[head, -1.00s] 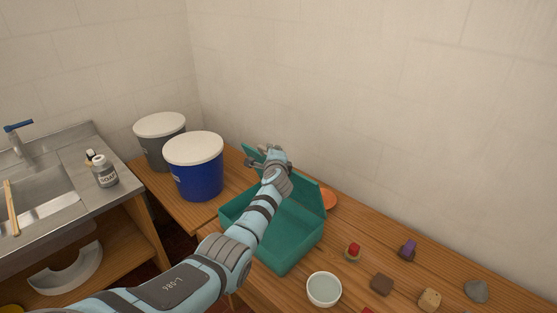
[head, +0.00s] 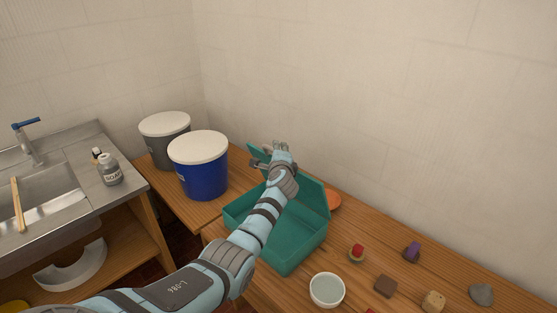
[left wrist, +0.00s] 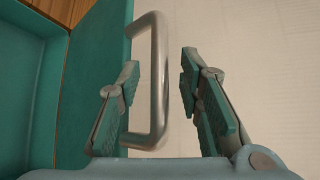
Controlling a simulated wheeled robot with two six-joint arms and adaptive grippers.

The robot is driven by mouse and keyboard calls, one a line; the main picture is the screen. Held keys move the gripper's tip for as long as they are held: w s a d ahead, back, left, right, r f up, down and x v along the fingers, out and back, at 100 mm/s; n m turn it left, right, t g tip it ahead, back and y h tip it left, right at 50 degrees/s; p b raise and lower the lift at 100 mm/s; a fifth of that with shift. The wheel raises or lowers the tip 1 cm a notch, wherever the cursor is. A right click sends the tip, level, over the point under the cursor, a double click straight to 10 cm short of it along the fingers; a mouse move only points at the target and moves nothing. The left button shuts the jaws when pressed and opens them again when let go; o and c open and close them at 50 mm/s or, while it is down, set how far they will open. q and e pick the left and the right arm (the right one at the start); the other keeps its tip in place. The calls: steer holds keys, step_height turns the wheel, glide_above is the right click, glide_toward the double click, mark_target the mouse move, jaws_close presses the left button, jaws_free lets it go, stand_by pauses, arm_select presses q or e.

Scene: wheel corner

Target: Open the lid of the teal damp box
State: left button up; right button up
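The teal damp box (head: 290,262) stands on the wooden table. Its inside shows, and its lid (head: 312,193) is raised, standing up along the wall side. In the left wrist view, the lid (left wrist: 103,45) carries a grey metal handle (left wrist: 158,85). My left gripper (head: 270,155) is at the lid's upper edge, with my arm reaching across the box. In the left wrist view its fingers (left wrist: 160,95) are apart, one on each side of the handle, with a clear gap to the right finger. My right gripper is not in view.
A blue tub (head: 198,175) and a grey tub (head: 163,150) stand left of the box. A white bowl (head: 327,290) stands close in front. Several small blocks and stones lie to the right. An orange thing (head: 334,199) is partly hidden behind the lid. A sink (head: 50,185) is at left.

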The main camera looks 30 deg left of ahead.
arm_select(q)
steer(key=v, duration=1.1)
